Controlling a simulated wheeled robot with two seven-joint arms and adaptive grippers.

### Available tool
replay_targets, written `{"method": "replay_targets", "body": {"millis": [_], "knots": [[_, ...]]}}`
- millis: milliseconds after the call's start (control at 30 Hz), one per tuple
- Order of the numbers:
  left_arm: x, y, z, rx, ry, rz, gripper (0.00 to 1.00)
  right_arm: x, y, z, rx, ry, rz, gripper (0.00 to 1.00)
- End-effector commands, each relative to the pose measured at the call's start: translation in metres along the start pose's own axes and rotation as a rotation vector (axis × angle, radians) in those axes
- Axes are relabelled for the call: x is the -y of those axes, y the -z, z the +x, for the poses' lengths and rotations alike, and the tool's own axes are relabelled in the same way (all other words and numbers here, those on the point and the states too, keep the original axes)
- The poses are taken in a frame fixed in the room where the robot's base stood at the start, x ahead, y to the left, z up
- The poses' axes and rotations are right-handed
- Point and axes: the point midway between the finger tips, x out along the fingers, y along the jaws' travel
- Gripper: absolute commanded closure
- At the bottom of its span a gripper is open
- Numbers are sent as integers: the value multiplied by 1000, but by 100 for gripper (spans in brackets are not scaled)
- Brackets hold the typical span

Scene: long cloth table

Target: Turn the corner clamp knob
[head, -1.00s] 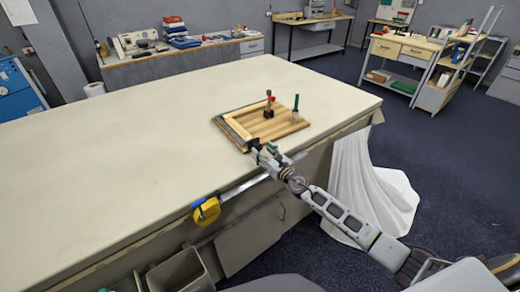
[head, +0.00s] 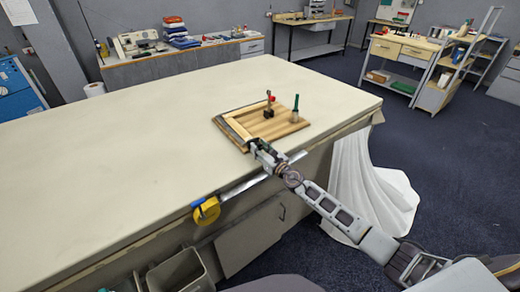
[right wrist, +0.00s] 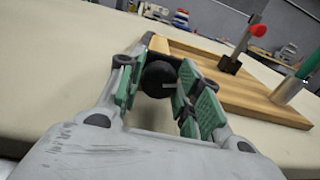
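The corner clamp's round black knob (right wrist: 158,78) shows in the right wrist view, at the near corner of the wooden board (head: 275,131). My right gripper (head: 257,146) reaches it from the table's front edge. My left gripper is not in view.
A dark upright clamp with a red handle (head: 271,98) and a green-handled tool (head: 295,108) stand on the board. The left of the cloth table (head: 120,160) is clear.

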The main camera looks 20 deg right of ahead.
Motion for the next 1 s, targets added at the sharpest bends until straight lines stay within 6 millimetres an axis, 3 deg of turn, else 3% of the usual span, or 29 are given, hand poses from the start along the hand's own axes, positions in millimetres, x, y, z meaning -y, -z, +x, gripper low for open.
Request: {"method": "replay_targets", "body": {"millis": [33, 133, 567, 1000], "knots": [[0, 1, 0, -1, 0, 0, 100, 0, 0, 0, 0, 0, 0, 76], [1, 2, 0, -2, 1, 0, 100, 0, 0, 0, 0, 0, 0, 89], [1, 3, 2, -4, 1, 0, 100, 0, 1, 0, 0, 0, 66, 89], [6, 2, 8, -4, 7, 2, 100, 1, 2, 0, -1, 0, 378, 89]]}}
